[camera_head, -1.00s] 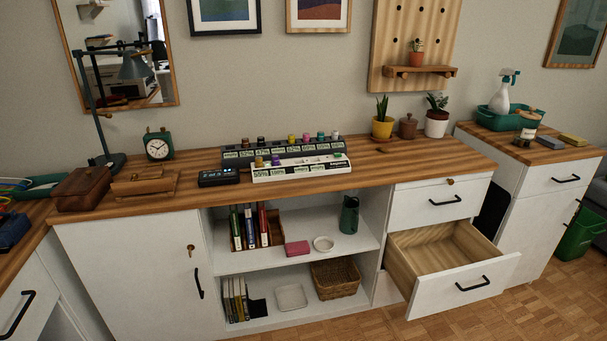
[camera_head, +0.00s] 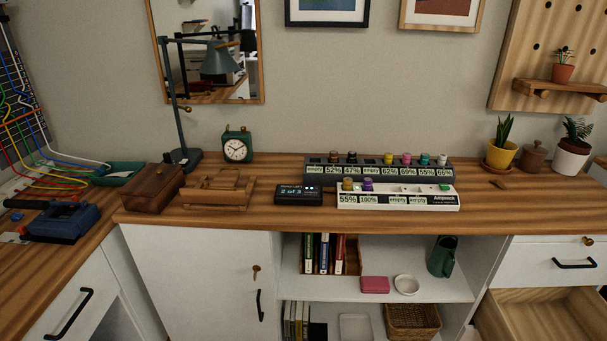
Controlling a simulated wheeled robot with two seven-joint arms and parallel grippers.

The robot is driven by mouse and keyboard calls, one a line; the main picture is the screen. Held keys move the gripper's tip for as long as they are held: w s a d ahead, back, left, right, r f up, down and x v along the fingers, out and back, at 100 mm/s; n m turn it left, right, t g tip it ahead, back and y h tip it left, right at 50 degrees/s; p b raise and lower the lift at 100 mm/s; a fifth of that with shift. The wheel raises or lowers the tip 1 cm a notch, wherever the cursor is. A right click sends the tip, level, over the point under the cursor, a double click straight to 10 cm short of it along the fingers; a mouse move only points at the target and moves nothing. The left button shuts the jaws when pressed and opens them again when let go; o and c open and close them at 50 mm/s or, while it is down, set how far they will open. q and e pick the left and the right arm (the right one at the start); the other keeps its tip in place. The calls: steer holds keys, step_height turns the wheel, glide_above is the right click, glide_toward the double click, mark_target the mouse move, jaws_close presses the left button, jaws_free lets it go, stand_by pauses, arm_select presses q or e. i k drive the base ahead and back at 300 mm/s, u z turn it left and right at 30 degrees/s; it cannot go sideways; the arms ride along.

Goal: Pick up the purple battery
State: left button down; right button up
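The purple battery (camera_head: 368,184) stands upright in the white front charger (camera_head: 440,206), in the slot labelled 100%. A brown-topped battery (camera_head: 347,184) stands beside it in the slot labelled 55%. Further right, the white charger has slots labelled empty. Behind it, the dark grey charger (camera_head: 311,161) holds several batteries, with brown, black, yellow, pink, teal and white tops. Neither of my grippers is in view.
A small black display reading "2 of 3" (camera_head: 298,194) sits left of the white charger. A wooden holder (camera_head: 220,192), wooden box (camera_head: 153,187), clock (camera_head: 236,147) and lamp (camera_head: 183,125) stand further left. The lower right drawer (camera_head: 545,312) is open. The desktop front strip is clear.

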mark_target(367, 183)
steer(key=u, duration=0.1)
steer(key=i, duration=1)
steer(key=z, duration=0.4)
